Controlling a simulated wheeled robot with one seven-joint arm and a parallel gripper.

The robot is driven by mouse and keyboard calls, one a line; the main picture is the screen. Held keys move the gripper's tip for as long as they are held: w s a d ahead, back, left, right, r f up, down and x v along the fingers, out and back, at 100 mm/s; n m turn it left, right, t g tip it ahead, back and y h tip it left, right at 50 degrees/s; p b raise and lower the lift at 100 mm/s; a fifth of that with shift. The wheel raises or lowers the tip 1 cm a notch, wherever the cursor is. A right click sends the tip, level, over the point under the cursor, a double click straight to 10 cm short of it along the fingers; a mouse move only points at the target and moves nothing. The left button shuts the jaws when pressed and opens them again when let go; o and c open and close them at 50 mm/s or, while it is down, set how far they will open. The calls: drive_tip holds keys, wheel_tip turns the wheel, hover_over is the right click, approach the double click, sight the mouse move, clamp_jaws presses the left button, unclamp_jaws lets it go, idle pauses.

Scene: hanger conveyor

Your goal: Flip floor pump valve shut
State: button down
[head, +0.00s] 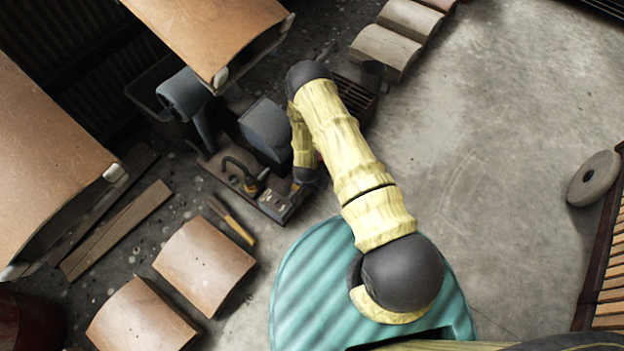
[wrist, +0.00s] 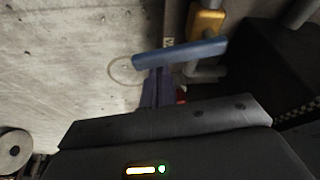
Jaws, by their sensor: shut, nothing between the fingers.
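The floor pump (head: 268,130) stands on a low base plate, with a dark boxy body and a curved pipe. A small yellow part (head: 255,183) shows at the pipe's foot. In the wrist view a blue lever (wrist: 180,53) lies nearly level across the picture, below a yellow fitting (wrist: 207,20). My gripper (wrist: 158,82) is shut and empty, its dark fingers pointing up at the lever's underside near its left half. Whether they touch it, I cannot tell. In the head view my arm reaches down beside the pump and hides the lever and fingertips.
Tan curved panels (head: 205,262) lie on the floor at lower left, and larger ones hang above at upper left.

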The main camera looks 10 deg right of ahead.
drive_tip(key=shift+s+d+p, duration=0.3)
drive_tip(key=shift+s+d, duration=0.05)
drive_tip(key=shift+d, duration=0.25)
drive_tip(key=shift+r, duration=0.15)
drive_tip(key=p+v, duration=0.8)
drive_tip(key=v, duration=0.1)
drive_tip(key=shift+s+r+p, duration=0.15)
drive_tip(key=shift+r+p, duration=0.2)
drive_tip(key=shift+p, duration=0.05)
drive_tip(key=shift+a, duration=0.15)
